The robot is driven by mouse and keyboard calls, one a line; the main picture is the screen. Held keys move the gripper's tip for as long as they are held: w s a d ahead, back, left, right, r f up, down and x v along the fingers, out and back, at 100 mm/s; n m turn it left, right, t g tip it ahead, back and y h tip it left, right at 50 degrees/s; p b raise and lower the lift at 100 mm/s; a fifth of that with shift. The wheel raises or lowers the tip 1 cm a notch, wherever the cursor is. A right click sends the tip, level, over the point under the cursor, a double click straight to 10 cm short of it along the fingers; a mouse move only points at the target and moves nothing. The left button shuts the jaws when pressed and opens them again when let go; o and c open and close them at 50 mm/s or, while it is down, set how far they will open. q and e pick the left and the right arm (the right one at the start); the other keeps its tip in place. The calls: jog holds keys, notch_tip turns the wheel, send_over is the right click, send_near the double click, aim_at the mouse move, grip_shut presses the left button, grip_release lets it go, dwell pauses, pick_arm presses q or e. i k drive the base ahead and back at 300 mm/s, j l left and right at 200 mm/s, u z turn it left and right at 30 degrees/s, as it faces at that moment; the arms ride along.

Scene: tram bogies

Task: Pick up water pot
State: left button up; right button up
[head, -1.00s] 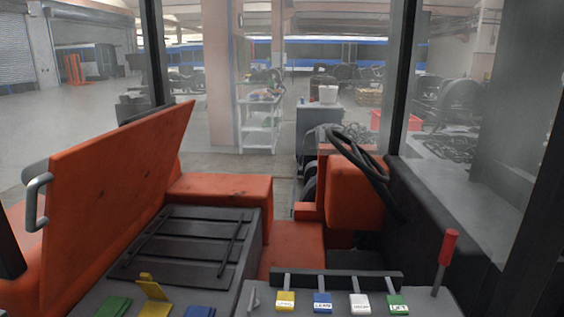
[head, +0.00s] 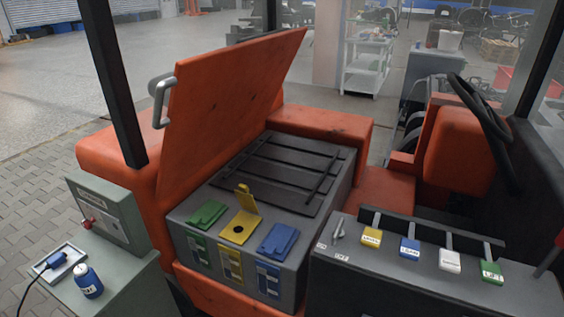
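No object that I can clearly identify as a water pot shows in the head view. A small blue bottle-like container with a pale top (head: 88,282) stands upright at the lower left on a grey-green cabinet top (head: 128,279). It may be the pot, but I cannot tell. A blue device with a black cable (head: 54,261) lies in a shallow white tray (head: 72,250) beside it. Neither of my grippers is in view.
A grey box with green, yellow and blue flaps (head: 237,230) sits in the orange vehicle; the yellow flap stands open. A raised orange lid (head: 232,95) rises behind it. A lever panel (head: 430,262) is at right. A dark post (head: 115,85) stands at left. Paved floor (head: 40,190) lies clear at left.

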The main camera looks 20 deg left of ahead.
aim_at(90, 284)
jog(key=u, duration=2.15)
